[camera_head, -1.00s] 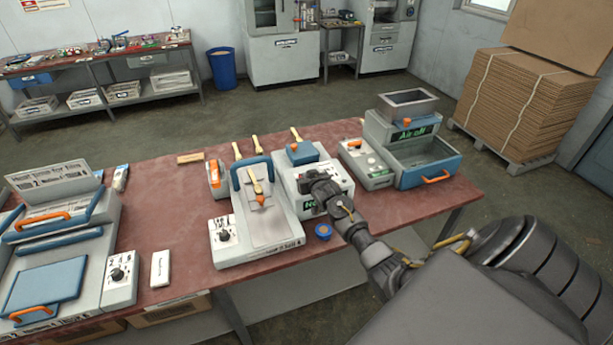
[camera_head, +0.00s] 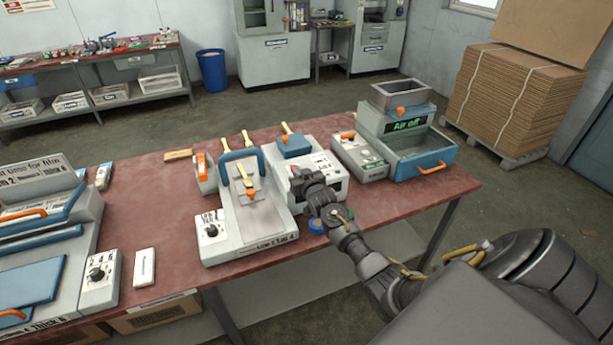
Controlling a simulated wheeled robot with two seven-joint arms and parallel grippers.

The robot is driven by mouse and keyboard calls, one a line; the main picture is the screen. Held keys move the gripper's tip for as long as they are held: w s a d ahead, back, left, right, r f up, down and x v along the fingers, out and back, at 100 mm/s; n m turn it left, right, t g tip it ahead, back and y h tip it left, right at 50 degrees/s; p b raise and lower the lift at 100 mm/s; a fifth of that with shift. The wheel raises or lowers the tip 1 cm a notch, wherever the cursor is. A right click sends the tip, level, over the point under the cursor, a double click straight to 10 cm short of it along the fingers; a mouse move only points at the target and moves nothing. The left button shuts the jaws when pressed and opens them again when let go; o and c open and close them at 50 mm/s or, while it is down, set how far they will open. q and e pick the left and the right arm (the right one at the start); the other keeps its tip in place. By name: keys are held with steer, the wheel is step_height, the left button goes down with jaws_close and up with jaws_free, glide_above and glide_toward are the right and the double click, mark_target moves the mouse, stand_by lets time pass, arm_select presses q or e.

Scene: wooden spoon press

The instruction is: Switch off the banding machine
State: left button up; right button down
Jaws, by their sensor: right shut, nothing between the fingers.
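A white boxy machine (camera_head: 325,163) with a blue block on top stands at the middle of the red bench. No label on it reads clearly enough for me to say that it is the banding machine. My right gripper (camera_head: 302,181) is shut and empty at the machine's front, hiding part of its front panel and dark display. I cannot tell whether the fingertips touch it. To its right stands a machine with a hopper and a display reading "Air off" (camera_head: 408,124). My left gripper is not in view.
A white press with a blue handle (camera_head: 240,167) stands close to the left of my right gripper. A blue round object (camera_head: 317,226) lies near the bench's front edge, beside my forearm. A grey machine (camera_head: 45,265) fills the far left.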

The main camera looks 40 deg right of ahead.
steer(key=shift+w+a+r, duration=0.1)
steer(key=shift+r+p, duration=0.3)
steer(key=shift+p, duration=0.1)
steer(key=r+p, duration=0.4)
steer(key=shift+s+a+r, duration=0.1)
steer(key=shift+s+a, duration=0.05)
steer(key=shift+s, duration=0.1)
steer(key=shift+s+a+f+b, duration=0.15)
steer(key=shift+s+f+b, duration=0.55)
steer(key=shift+s, duration=0.2)
steer(key=b+v, duration=0.2)
steer(key=v, duration=0.6)
steer(key=shift+s, duration=0.2)
